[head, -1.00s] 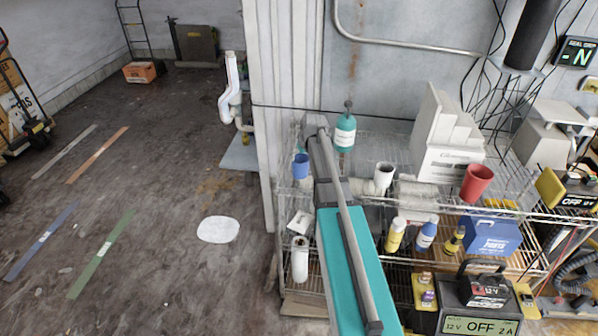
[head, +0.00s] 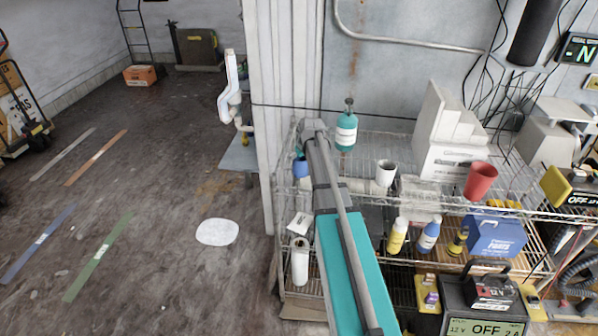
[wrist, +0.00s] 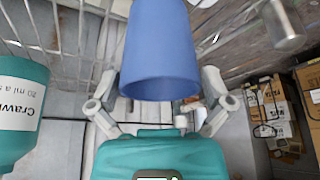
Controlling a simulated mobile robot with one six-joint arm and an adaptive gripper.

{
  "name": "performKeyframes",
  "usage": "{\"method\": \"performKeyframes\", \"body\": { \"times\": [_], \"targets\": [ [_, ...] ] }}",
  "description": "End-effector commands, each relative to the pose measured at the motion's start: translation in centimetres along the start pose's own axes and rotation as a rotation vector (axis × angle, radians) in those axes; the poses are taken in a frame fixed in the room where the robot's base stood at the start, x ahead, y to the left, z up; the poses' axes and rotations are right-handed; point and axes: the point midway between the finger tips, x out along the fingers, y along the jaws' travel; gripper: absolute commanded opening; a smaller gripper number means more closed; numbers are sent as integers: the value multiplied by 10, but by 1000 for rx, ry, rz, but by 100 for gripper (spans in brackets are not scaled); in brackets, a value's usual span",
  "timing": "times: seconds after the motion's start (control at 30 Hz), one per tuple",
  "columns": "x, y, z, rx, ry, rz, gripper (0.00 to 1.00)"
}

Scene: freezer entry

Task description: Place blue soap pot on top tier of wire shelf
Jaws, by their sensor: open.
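The blue soap pot (head: 301,169) shows at the left end of the wire shelf's top tier (head: 400,148), just left of my arm. It looks upright there, but its contact with the wires is too small to make out. In the wrist view the blue pot (wrist: 160,55) fills the upper middle. My gripper (wrist: 160,88) is open, with one finger on each side of the pot and a visible gap around it. In the head view my arm hides most of the gripper.
A teal pump bottle (head: 346,130) stands close by on the top tier. A white cup (head: 386,173), a red cup (head: 480,181) and a white box (head: 450,150) stand farther right. A white wall panel (head: 270,90) is just left of the shelf.

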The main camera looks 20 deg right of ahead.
Motion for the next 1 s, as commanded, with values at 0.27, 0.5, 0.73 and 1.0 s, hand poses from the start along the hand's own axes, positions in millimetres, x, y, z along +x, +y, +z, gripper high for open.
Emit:
{"method": "performKeyframes", "body": {
  "times": [0.27, 0.5, 0.73, 1.0],
  "targets": [
    [13, 0, 0, 0, 0, 0, 100],
    [13, 0, 0, 1, 0, 0, 100],
    [13, 0, 0, 1, 0, 0, 100],
    [13, 1, 0, 1, 0, 0, 68]
  ]
}}
